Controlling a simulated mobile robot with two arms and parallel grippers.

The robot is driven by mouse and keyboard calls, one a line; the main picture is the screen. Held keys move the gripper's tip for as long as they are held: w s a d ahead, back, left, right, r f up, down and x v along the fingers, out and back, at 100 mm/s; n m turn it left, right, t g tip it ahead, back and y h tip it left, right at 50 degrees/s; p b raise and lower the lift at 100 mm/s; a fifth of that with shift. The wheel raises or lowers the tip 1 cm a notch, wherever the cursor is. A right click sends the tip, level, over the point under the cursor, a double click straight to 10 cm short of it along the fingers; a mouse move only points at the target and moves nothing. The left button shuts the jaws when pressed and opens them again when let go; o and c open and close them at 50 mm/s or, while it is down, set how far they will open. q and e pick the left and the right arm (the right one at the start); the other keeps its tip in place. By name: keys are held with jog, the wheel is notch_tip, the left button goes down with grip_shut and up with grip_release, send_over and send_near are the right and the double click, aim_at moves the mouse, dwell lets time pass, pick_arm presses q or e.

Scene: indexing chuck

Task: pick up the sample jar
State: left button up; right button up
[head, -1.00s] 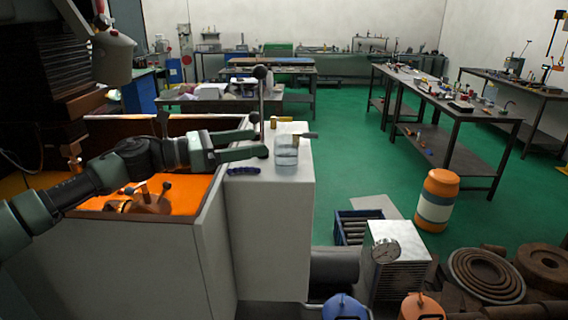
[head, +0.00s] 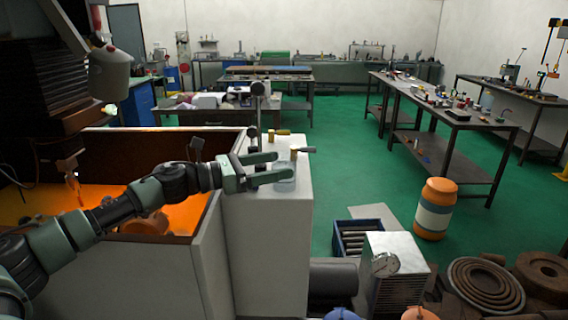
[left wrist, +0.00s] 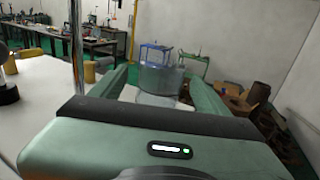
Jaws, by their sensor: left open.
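The sample jar (head: 285,184) is a clear glass-like jar on the pale top of the machine cabinet. In the head view my left gripper (head: 282,166) is open, with its fingers at the jar and hiding part of it. In the left wrist view the see-through jar (left wrist: 160,82) stands upright between the two spread green fingers of the left gripper (left wrist: 160,88). I cannot tell whether either finger touches it. My right gripper is not in view.
A lever with a dark ball knob (head: 258,88) rises beside the gripper. Brass-coloured fittings (head: 283,132) stand just behind the jar on the cabinet top (head: 295,215). An orange-lit machine bay (head: 30,203) lies to the left.

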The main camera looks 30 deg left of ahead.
pick_arm(q)
jog(key=shift+w+d, duration=0.45)
jog(key=c, duration=1.5)
